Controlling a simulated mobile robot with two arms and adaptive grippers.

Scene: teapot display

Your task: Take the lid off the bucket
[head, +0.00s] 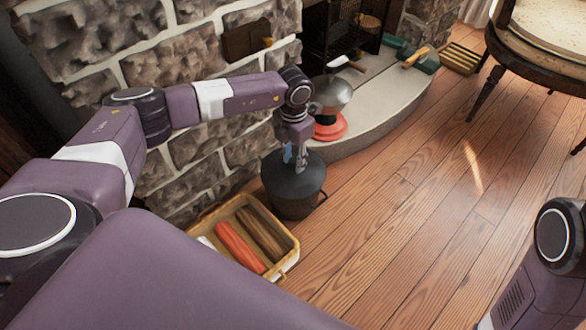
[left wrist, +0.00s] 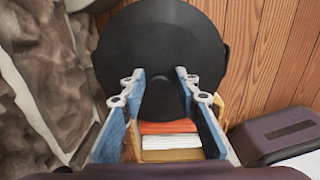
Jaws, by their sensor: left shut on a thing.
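A dark bucket (head: 296,207) stands on the wood floor beside the stone wall. Its round black lid (head: 307,174) lies over the top, and I see no clear gap between the two. My left gripper (head: 291,160) points down at the middle of the lid and is shut on it. In the left wrist view the lid (left wrist: 160,40) fills the upper middle, and the blue fingers of my left gripper (left wrist: 160,82) reach over it. The part held between the fingertips is hard to make out. My right gripper is out of view.
A yellow basket (head: 291,256) with a red roll (head: 240,247) and brown pieces stands close in front of the bucket. A metal pot (head: 331,94) on a red base stands on the hearth (head: 375,115) behind. The floor to the right is clear up to a chair (head: 540,45).

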